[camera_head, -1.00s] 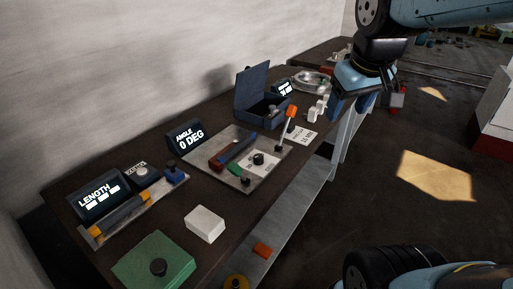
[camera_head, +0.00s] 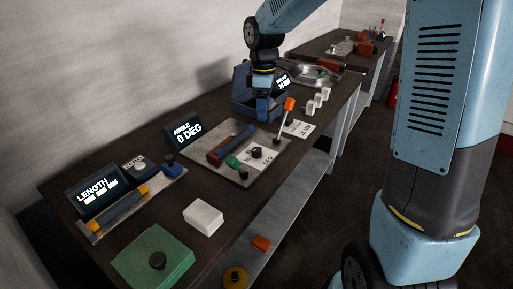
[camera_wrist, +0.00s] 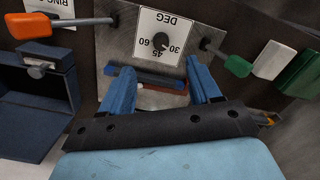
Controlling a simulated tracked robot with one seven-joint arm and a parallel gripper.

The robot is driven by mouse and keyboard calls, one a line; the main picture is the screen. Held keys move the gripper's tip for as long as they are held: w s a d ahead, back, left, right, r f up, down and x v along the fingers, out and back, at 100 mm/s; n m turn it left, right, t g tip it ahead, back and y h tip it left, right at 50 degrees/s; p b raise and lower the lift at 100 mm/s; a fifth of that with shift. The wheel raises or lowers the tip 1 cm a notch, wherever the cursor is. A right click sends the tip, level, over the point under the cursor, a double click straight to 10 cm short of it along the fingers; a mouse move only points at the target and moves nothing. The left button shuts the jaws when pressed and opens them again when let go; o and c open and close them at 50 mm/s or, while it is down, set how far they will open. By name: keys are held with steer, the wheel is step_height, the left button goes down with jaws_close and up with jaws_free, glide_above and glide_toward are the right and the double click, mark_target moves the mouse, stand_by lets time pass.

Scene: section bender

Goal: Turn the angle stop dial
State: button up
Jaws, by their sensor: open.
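The angle stop dial is a small black knob (camera_head: 257,153) on a white scale card on the grey bender plate (camera_head: 222,134). In the wrist view the knob (camera_wrist: 160,42) sits just beyond my fingers, on a card marked 30, 45, 60 DEG. Its pointer is too small to read surely. The angle display (camera_head: 185,132) reads 0 DEG. My gripper (camera_head: 262,117) hangs above the bench near the blue box, behind the dial. In the wrist view my open gripper (camera_wrist: 162,88) has its two blue fingers apart, with a blue and red bar (camera_wrist: 152,79) visible beyond them.
An orange-handled lever (camera_head: 289,104) stands upright near the dial; a green-handled lever (camera_head: 233,162) lies beside it. The open blue box (camera_head: 242,104) is close to my gripper. A white block (camera_head: 204,216), green block (camera_head: 153,258) and length display (camera_head: 99,194) stand nearer.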

mark_target(257, 149)
steer(key=shift+n, duration=0.7)
steer(key=f, duration=0.5)
steer(key=a+f, duration=0.1)
steer(key=f, duration=0.4)
steer(key=a+f, duration=0.1)
steer(key=f, duration=0.5)
steer(key=shift+w, duration=0.35)
steer(key=shift+c, duration=0.3)
steer(key=c, duration=1)
steer(key=shift+o, duration=0.2)
